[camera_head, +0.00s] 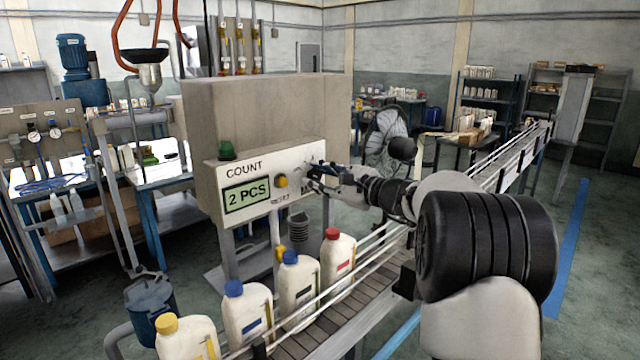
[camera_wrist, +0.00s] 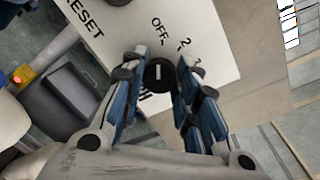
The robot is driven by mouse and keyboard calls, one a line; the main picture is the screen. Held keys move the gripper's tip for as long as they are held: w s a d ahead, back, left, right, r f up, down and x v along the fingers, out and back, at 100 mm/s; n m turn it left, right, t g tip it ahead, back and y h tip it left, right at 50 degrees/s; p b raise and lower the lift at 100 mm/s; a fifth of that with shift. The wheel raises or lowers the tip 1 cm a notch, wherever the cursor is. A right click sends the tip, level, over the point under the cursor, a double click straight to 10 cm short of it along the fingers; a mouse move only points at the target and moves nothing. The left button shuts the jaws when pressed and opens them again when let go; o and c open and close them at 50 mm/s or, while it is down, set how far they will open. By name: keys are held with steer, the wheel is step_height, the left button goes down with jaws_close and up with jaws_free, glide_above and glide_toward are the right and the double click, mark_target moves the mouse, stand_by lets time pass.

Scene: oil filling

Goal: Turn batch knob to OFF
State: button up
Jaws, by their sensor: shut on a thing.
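The batch knob (camera_wrist: 160,75) is a black round knob on the white panel, with a short white mark on its face. The label OFF (camera_wrist: 162,28) is printed above it in the wrist view, with a 2 to the right; other lettering is partly covered by the fingers. My gripper (camera_wrist: 161,78) is shut on the knob, one blue-grey finger on each side. The mark runs nearly upright in the wrist view, roughly toward the OFF lettering. In the head view my gripper (camera_head: 318,177) is at the right part of the control panel (camera_head: 207,190) and hides the knob.
The panel carries a COUNT display (camera_head: 247,195) reading 2 PCS, a yellow button (camera_head: 281,181) and a green lamp (camera_head: 226,150). Several white bottles with coloured caps, one red-capped (camera_head: 338,260), stand on the conveyor (camera_head: 345,305) below my arm.

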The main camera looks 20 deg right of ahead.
stand_by(0.4)
steer(key=o, duration=1.1)
steer(key=v, duration=1.2)
steer(key=shift+a, duration=0.1)
